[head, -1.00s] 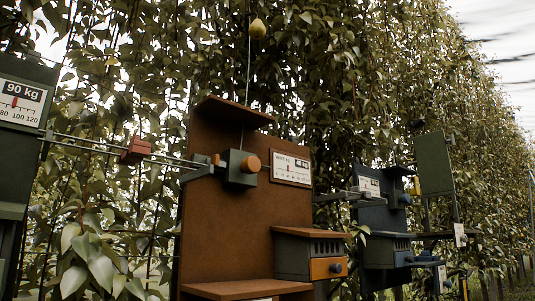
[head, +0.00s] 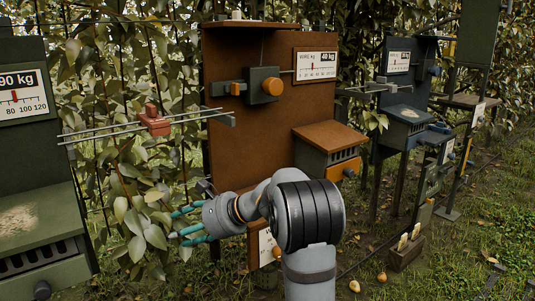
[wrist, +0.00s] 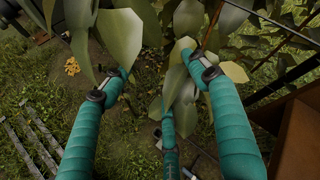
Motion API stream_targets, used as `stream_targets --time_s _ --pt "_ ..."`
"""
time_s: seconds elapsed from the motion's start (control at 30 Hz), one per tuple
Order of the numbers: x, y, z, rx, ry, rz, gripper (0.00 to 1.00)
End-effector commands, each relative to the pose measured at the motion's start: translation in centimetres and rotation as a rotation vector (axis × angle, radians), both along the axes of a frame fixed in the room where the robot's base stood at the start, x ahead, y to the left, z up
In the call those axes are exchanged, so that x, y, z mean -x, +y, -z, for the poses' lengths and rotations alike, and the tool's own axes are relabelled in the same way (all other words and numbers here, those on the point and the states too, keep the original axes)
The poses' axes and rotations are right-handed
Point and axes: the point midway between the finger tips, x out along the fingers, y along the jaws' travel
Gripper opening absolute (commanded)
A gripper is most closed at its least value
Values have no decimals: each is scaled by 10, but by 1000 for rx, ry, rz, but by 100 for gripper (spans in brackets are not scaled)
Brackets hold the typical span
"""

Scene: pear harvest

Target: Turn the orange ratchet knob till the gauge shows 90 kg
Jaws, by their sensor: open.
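The orange ratchet knob (head: 271,86) sits on a dark box on the brown-red panel in the head view. A white gauge (head: 315,63) is to its right on the same panel and appears to read 40 kg. My gripper (head: 178,226) is open and empty, low and left of the knob, among leaves at the panel's left side. In the wrist view its teal fingers (wrist: 155,78) are spread, with leaves around and between them. The knob does not show in the wrist view.
A green station (head: 45,150) at left has a gauge reading 90 kg (head: 17,97). A red slider (head: 153,121) sits on rails between the stations. An orange-fronted box (head: 328,155) juts out below the gauge. A blue station (head: 403,90) stands farther right.

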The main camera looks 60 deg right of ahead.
Motion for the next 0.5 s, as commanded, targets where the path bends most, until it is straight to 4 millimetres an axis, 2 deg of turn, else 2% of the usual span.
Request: stream_targets --time_s 0.03,0.13,0.2,0.3,0.33,0.4,0.5 --pt "9 -43 -63 -39 -50 106 60" --pt "36 -120 -142 -113 -165 297 60" --pt "63 -168 -193 -150 -249 414 60" --pt "104 -223 -254 -184 -360 550 60" --pt "116 -236 -269 -188 -389 582 60" --pt "141 -259 -296 -197 -445 642 60" --pt "164 -278 -319 -202 -499 692 60"
